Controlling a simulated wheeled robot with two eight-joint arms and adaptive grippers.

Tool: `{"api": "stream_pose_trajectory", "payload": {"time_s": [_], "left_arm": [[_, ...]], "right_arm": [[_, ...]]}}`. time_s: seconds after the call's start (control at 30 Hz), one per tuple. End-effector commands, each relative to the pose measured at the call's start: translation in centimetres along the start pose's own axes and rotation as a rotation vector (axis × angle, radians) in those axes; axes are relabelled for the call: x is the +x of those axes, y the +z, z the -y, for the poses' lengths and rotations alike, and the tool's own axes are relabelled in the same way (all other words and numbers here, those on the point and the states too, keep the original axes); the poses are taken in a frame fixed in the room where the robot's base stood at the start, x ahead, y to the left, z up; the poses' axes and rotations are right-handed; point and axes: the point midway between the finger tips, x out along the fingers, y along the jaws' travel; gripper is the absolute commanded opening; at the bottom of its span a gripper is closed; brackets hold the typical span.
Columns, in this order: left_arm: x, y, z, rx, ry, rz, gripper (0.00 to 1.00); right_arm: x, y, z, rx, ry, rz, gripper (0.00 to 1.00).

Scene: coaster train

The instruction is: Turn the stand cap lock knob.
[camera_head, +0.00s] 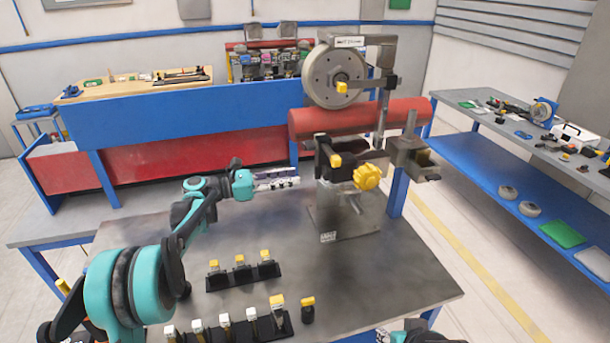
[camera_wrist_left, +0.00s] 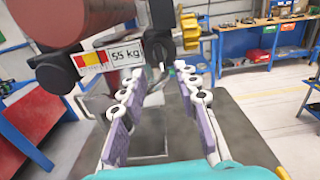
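A lobed yellow knob (camera_head: 367,177) sits on the front of the grey machine stand (camera_head: 345,212), below a red cylinder. It also shows in the left wrist view (camera_wrist_left: 190,30), at the top. A yellow-ended handle (camera_head: 335,160) is to its left. No label shows which one is the cap lock knob. My left gripper (camera_head: 290,180) is left of the stand, apart from both yellow parts. In the left wrist view its two purple-padded fingers (camera_wrist_left: 158,75) are spread with nothing between them. My right gripper does not show; only a teal part of my right arm is at the bottom edge.
The red cylinder (camera_head: 365,117) and a grey wheel (camera_head: 333,78) are above the knob. Black racks (camera_head: 242,275) with yellow-topped pieces stand on the table's near side. The table (camera_head: 400,270) is clear at right. A shelf bench (camera_head: 490,150) stands farther right.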

Motion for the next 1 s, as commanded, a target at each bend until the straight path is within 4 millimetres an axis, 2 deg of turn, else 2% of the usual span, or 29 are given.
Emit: {"api": "stream_pose_trajectory", "payload": {"time_s": [0.1,0.3,0.73,0.87,1.0], "left_arm": [[-2.4,0.0,-0.1,0.000,0.002,0.000,0.31],[-4.5,0.0,0.0,0.000,0.001,0.000,0.31],[-4.7,0.0,0.3,0.013,0.002,-0.011,0.31],[-3.8,-0.4,2.2,0.106,0.015,-0.100,0.31],[-3.0,-2.0,6.6,0.331,0.020,-0.300,0.31]], "right_arm": [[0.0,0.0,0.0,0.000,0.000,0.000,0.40],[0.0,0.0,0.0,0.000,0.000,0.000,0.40],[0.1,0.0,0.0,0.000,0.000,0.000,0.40],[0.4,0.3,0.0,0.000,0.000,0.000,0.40],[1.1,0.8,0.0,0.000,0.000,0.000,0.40]]}}
